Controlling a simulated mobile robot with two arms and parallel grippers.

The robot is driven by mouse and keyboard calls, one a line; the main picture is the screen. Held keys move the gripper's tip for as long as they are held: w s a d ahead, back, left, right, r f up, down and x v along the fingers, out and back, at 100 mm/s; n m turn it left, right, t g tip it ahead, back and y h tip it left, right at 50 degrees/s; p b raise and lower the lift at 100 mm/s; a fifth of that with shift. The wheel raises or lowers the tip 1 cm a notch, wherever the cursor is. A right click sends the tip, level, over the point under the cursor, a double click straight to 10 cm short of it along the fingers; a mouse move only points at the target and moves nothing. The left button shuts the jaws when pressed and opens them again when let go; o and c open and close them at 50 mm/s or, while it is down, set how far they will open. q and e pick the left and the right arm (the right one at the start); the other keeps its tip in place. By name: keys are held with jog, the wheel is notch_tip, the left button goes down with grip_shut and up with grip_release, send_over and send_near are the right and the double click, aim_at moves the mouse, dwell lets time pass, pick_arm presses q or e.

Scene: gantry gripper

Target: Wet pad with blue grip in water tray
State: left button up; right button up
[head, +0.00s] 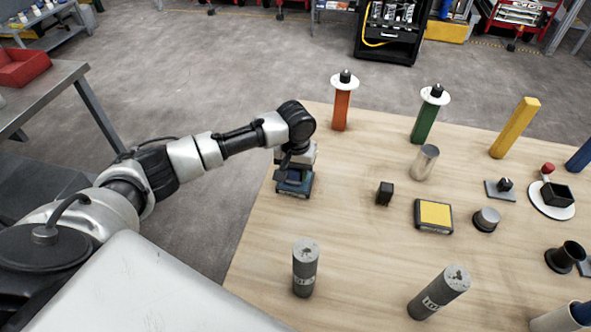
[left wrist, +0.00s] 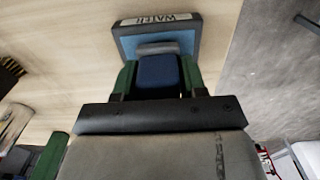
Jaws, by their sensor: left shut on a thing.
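The water tray (head: 294,190) is a small dark tray with a blue inside, near the left edge of the wooden table. It also shows in the left wrist view (left wrist: 195,22), with the word WATER on its rim. My left gripper (head: 295,170) is directly over the tray, pointing down. In the left wrist view its green fingers (left wrist: 156,80) are shut on the blue grip (left wrist: 157,70). A grey pad edge (left wrist: 158,48) shows at the grip's far end, over the blue water. Whether the pad touches the water is hard to tell. My right gripper is not in view.
A black block (head: 384,193) and a yellow tray (head: 434,214) stand to the right. Two grey cylinders (head: 305,268) (head: 439,292) stand nearer. Orange (head: 341,108), green (head: 424,122) and yellow (head: 515,127) posts line the back. Table between the water tray and black block is clear.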

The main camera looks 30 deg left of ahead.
pick_arm(q)
jog(key=shift+f, duration=0.45)
dwell(0.4)
jog(key=shift+s+f+p, duration=0.1)
jog(key=shift+f+p, duration=0.1)
jog(key=shift+p, duration=0.25)
dwell(2.2)
notch_tip(320, 180, up, 7)
jog(key=p, duration=0.9)
jog(key=shift+r, duration=0.2)
jog(key=shift+f, duration=0.1)
dwell(0.5)
